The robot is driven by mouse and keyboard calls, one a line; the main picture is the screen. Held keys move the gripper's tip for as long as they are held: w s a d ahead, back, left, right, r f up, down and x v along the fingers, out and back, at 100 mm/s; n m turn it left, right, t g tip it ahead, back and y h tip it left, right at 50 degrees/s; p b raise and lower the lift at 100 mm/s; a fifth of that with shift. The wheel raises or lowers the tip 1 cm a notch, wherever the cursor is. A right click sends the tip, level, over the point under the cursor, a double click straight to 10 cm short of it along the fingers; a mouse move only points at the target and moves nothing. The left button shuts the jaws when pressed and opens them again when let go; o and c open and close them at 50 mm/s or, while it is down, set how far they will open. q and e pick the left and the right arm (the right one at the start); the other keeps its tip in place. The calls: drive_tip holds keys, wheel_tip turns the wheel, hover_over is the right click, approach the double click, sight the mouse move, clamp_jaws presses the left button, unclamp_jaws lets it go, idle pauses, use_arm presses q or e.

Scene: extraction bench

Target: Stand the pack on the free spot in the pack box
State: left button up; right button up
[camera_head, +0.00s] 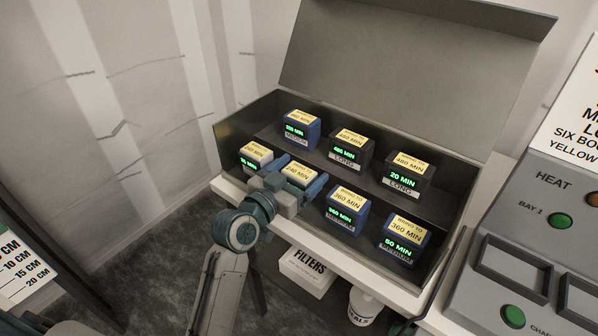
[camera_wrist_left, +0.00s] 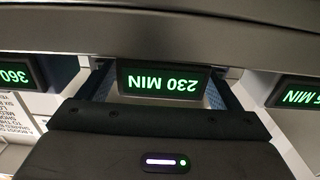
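The pack box (camera_head: 240,130) is a dark open box with its lid raised, holding packs in two rows. The pack (camera_head: 301,172) has a yellow top label reading 240 MIN and is in the front row, between a pale pack and a blue one. My left gripper (camera_head: 296,180) reaches in from the front, with a blue-padded finger on each side of this pack, closed on it. The left wrist view shows its green 230 MIN display (camera_wrist_left: 163,82) upside down between the fingers. Its top is about level with its neighbours; its underside is hidden. My right gripper is out of view.
Front-row neighbours are a pale pack (camera_head: 256,155) and blue packs (camera_head: 347,210) and (camera_head: 404,239). Behind stand a blue pack (camera_head: 300,129) and black packs (camera_head: 350,149) and (camera_head: 407,177). A FILTERS box (camera_head: 308,270) sits below; a control panel (camera_head: 535,195) is right.

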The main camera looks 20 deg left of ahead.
use_arm(q)
drive_tip(key=shift+r, duration=0.15)
drive_tip(key=shift+s+a, duration=0.15)
drive_tip(key=shift+s, duration=0.2)
drive_tip(key=b+v, duration=0.1)
drive_tip(key=v, duration=1)
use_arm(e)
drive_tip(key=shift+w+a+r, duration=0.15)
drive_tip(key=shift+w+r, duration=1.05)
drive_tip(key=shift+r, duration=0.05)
use_arm(q)
drive_tip(key=shift+s, duration=0.1)
